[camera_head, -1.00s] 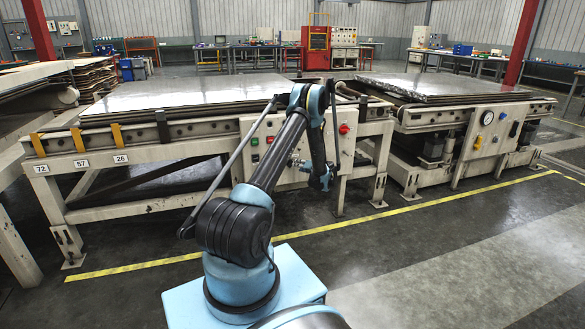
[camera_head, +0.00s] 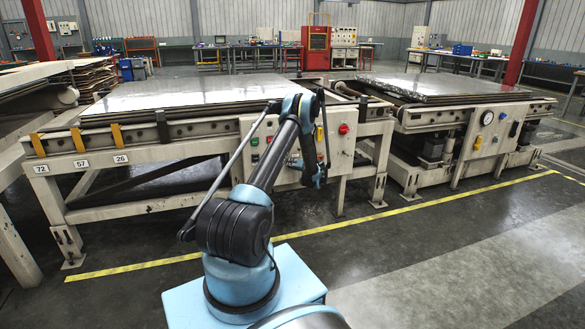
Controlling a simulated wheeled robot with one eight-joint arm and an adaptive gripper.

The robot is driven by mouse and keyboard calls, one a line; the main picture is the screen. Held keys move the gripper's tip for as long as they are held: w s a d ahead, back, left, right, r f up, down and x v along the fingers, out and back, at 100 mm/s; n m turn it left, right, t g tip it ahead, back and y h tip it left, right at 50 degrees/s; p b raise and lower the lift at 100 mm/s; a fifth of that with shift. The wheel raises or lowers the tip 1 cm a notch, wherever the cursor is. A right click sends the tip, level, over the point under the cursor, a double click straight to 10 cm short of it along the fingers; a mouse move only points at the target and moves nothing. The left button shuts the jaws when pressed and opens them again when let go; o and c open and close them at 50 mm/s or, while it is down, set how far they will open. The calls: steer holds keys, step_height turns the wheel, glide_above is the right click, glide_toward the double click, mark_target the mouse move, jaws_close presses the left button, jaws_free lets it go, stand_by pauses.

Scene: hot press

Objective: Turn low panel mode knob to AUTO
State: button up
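The low control panel (camera_head: 346,150) is a pale plate on the front of the near press table. My arm's blue end (camera_head: 317,172) hangs down in front of the panel. My gripper's fingers cannot be told apart from the wrist there, and I cannot tell whether they touch anything.
The near press table (camera_head: 150,150) has a flat metal top and tags 72, 57 and 26. A second table (camera_head: 430,120) with a gauge (camera_head: 488,118) stands to the right. A yellow floor line (camera_head: 420,207) runs along the front. The floor (camera_head: 450,260) at front right is clear.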

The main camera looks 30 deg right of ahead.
jaws_close()
steer(key=shift+n, duration=0.3)
steer(key=n+h, duration=0.2)
steer(key=n, duration=0.1)
steer(key=a+n+g+h, duration=0.1)
steer(key=n+h, duration=0.1)
steer(key=n, duration=0.1)
steer(key=n+h, duration=0.3)
steer(key=n, duration=0.1)
steer(key=shift+w+a+g, duration=0.35)
steer(key=shift+w+g, duration=0.05)
steer(key=shift+n, duration=0.3)
stand_by(0.4)
